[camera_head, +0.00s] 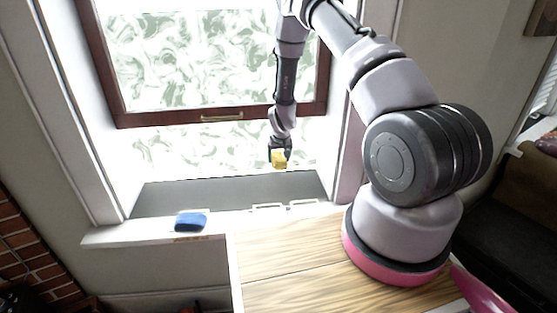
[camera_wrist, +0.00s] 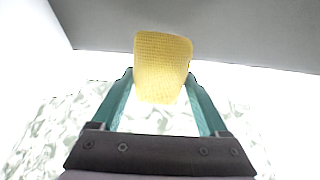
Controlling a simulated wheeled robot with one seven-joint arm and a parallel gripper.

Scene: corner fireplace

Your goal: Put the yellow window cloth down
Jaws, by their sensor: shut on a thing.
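The yellow window cloth (camera_wrist: 162,68) is a small, textured block held between the two teal fingers of my gripper (camera_wrist: 160,85) in the wrist view. In the head view the yellow cloth (camera_head: 279,158) hangs below my gripper (camera_head: 280,148), in front of the lower window pane and above the grey part of the window recess. My gripper is shut on the cloth. The cloth appears clear of the surfaces around it, though its exact distance from the glass is hard to tell.
A blue cloth or sponge (camera_head: 190,221) lies at the left on the white window sill (camera_head: 130,234). Pale handle-like bars (camera_head: 268,206) show near the sill's middle. A wooden top (camera_head: 285,262) is in front. The window's brown frame (camera_head: 150,118) has a handle (camera_head: 222,117).

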